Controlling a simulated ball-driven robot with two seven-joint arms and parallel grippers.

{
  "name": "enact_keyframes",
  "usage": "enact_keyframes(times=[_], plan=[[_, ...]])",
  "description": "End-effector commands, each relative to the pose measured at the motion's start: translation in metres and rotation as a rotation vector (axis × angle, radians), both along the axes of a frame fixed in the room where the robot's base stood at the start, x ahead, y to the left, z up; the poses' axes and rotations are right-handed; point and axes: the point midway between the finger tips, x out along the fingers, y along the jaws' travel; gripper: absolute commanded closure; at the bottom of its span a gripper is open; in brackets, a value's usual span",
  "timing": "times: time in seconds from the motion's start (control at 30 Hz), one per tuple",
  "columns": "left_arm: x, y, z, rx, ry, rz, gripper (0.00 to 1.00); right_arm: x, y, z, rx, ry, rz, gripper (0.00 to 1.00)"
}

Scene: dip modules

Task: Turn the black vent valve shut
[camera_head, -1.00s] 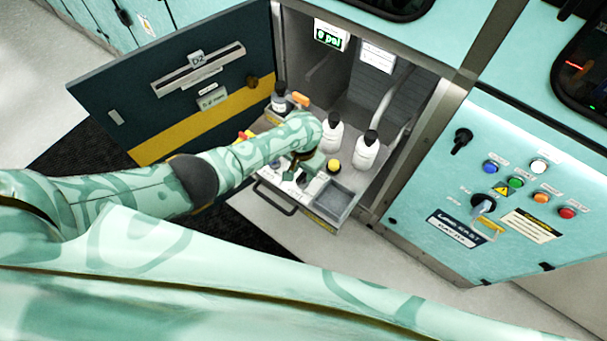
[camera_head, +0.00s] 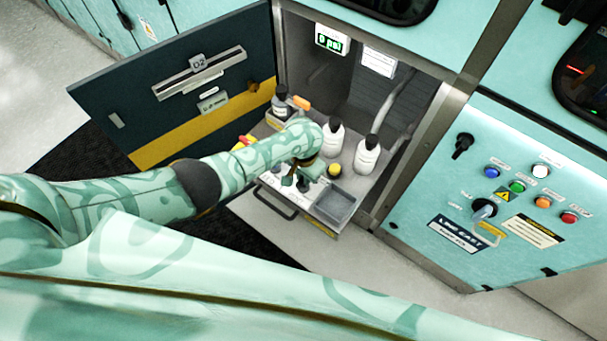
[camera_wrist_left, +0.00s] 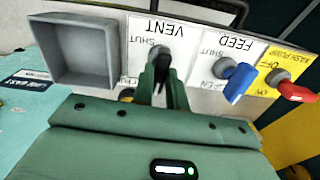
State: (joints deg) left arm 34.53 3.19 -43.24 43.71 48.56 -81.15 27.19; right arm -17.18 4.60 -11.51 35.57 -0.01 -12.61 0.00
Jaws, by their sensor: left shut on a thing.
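The black vent valve (camera_wrist_left: 161,62) is on the white panel under the upside-down word VENT in the left wrist view, near a SHUT mark. My left gripper (camera_wrist_left: 165,92) is shut on its black handle; the green fingers hide part of it, so its exact angle is hard to tell. In the head view my left gripper (camera_head: 296,181) reaches down to the front of the pulled-out drawer (camera_head: 322,221). The vent valve is hard to make out there. My right gripper is not in view.
A blue feed valve (camera_wrist_left: 238,82) and a red wash pump valve (camera_wrist_left: 293,90) sit beside the vent. A grey empty tray (camera_wrist_left: 78,55) is on the other side. White bottles (camera_head: 366,156) stand behind my gripper. An open dark door (camera_head: 180,85) is at left.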

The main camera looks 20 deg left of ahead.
Motion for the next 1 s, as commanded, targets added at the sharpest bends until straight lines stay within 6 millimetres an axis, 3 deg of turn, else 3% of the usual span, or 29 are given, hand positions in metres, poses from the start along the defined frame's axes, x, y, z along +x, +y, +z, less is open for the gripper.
enact_keyframes(times=[1.0], plan=[[-0.001, 0.0, -0.001, 0.0, 0.003, -0.896, 1.0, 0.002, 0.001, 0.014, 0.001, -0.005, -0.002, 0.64]])
